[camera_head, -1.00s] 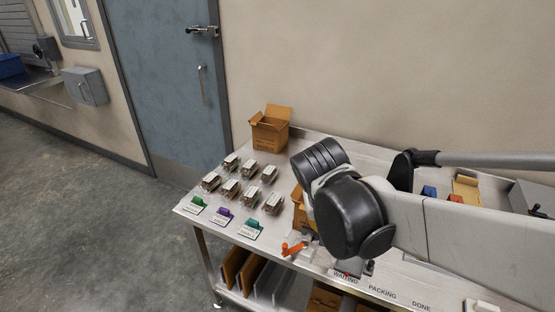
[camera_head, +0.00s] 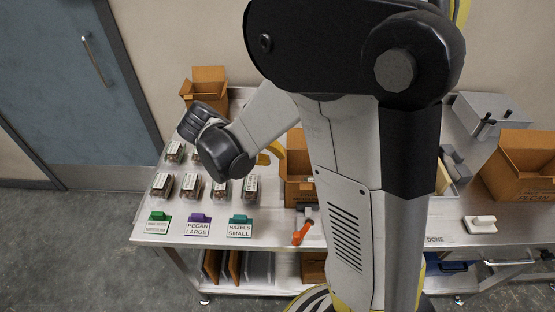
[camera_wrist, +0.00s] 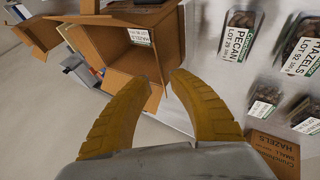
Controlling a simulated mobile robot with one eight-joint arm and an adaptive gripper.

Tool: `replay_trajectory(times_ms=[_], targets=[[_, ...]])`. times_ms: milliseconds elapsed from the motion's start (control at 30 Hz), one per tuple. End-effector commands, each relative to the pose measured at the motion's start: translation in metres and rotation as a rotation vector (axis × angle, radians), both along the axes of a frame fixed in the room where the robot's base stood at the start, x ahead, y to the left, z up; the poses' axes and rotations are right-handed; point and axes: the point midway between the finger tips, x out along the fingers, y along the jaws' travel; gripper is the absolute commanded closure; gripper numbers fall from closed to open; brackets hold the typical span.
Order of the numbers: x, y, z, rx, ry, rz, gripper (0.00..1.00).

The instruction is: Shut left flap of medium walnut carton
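An open brown carton (camera_head: 299,190) stands mid-table in the head view, partly hidden by my arm. In the wrist view an open carton (camera_wrist: 98,45), seemingly the same one, has flaps spread and a white label showing inside. I cannot read its own printing, so I cannot confirm it is the medium walnut one. My gripper (camera_wrist: 163,82) has yellow fingers, tips apart with a gap, over a raised flap (camera_wrist: 152,98) on the carton's near side. Contact is unclear. In the head view a yellow finger (camera_head: 276,149) shows beside the carton's left side.
Several clamshells (camera_head: 162,185) stand left of the carton, behind cards for walnuts, pecan and hazels. Another open carton (camera_head: 205,88) is at the back left, a larger one (camera_head: 520,168) at the right. An orange-handled tool (camera_head: 302,232) lies in front.

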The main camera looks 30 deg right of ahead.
Motion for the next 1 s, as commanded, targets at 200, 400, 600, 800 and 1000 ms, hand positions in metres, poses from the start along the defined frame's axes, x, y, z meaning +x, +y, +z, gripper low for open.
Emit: replay_trajectory(times_ms=[200, 400, 600, 800, 1000], targets=[[0.001, -0.024, -0.029, 0.000, -0.001, -0.002, 0.76], [0.001, -0.032, -0.037, 0.000, -0.001, 0.001, 0.76], [0.001, -0.032, -0.037, 0.000, 0.000, 0.002, 0.76], [0.001, -0.032, -0.037, 0.000, 0.000, 0.002, 1.00], [0.001, -0.032, -0.037, 0.001, -0.001, 0.001, 1.00]])
